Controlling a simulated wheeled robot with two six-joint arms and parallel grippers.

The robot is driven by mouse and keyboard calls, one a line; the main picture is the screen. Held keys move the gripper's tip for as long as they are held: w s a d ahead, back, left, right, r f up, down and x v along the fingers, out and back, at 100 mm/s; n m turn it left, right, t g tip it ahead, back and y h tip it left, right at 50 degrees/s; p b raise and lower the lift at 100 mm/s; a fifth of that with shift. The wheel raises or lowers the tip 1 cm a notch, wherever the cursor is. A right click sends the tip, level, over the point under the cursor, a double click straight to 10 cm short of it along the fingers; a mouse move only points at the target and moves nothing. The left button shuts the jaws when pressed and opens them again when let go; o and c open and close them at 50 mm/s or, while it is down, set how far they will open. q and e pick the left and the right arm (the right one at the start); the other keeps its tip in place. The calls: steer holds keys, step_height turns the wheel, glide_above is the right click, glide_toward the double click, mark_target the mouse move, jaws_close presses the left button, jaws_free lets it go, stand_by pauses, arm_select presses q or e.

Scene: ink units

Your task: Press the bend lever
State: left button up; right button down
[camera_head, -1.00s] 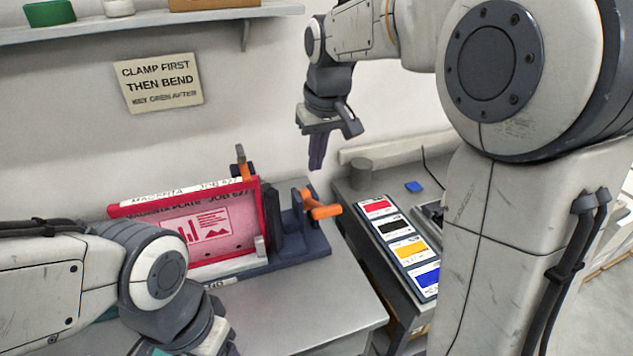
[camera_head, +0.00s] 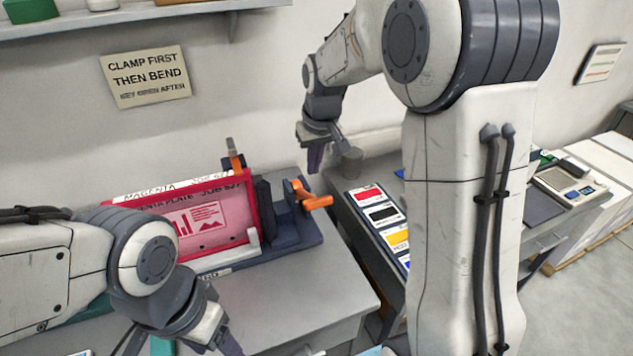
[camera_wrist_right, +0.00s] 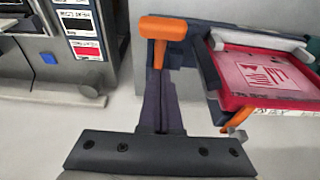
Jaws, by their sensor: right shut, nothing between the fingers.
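The bending jig (camera_head: 290,236) stands on the grey bench, holding a red-framed magenta plate (camera_head: 205,222). An orange handle (camera_head: 318,202) sticks out at its right end, and it also shows large in the right wrist view (camera_wrist_right: 168,28). A second, upright lever with orange (camera_head: 236,160) stands behind the plate. No label tells which is the bend lever. My right gripper (camera_head: 314,160) is shut and empty, pointing down above and behind the orange handle, apart from it. In the wrist view its fingers (camera_wrist_right: 160,105) overlap the handle's stem. My left gripper (camera_head: 180,343) is open at the bottom edge.
A sign (camera_head: 146,77) on the wall reads "clamp first then bend". A shelf (camera_head: 130,16) runs above.

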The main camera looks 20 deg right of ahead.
mark_target(315, 197)
steer(key=f, duration=0.2)
steer(key=s+f+p, duration=0.1)
steer(key=f, duration=0.1)
arm_select(q)
steer(key=shift+r, duration=0.95)
arm_select(e)
steer(key=shift+s+f, duration=0.25)
steer(key=shift+f, duration=0.35)
